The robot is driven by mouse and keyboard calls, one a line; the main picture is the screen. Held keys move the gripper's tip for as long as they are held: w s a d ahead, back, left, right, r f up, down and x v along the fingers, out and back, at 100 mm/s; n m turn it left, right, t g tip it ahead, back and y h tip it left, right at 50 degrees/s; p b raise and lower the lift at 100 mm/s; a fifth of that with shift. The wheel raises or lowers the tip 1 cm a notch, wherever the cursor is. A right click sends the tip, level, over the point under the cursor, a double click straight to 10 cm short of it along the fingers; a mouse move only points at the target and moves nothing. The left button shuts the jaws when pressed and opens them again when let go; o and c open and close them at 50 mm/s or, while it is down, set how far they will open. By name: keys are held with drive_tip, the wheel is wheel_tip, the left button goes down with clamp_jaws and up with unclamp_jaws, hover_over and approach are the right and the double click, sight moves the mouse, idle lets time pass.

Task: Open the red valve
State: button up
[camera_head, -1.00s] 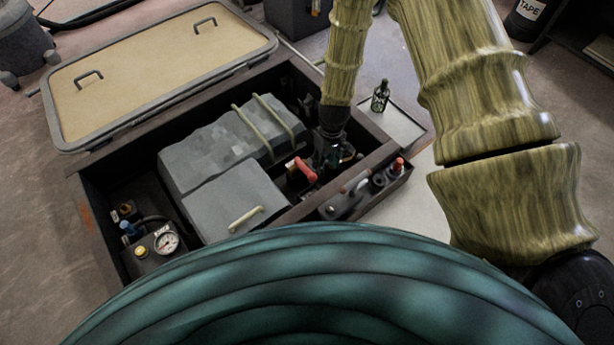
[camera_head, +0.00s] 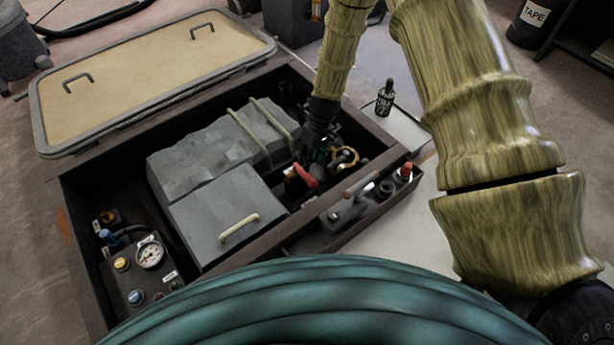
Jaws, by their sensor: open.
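The red valve handle (camera_head: 306,177) stands in the right part of the dark open compartment, beside the grey engine box. My gripper (camera_head: 311,160) reaches down into the compartment just behind and above the red handle. It is open, and its fingers are small and dark against the dark interior. In this view its tips overlap or lie very close to the handle; I cannot tell whether they touch it. A brass-coloured ring (camera_head: 345,158) shows to the right of the gripper.
The grey engine box (camera_head: 222,205) with pale handles fills the middle of the compartment. The compartment's dark rim (camera_head: 328,205) runs in front. A tool tray (camera_head: 350,212) hangs outside it. A dark bottle (camera_head: 385,98) stands behind right. A gauge panel (camera_head: 150,255) is at left.

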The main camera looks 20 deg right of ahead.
sight(307, 175)
drive_tip(key=f+b, duration=0.1)
drive_tip(key=f, duration=0.1)
drive_tip(key=a+f+b, duration=0.1)
drive_tip(key=f, duration=0.2)
drive_tip(key=f+b, duration=0.1)
drive_tip(key=f, duration=0.1)
drive_tip(key=shift+s+a+f, duration=0.15)
drive_tip(key=shift+s, duration=0.05)
drive_tip(key=shift+c, duration=0.2)
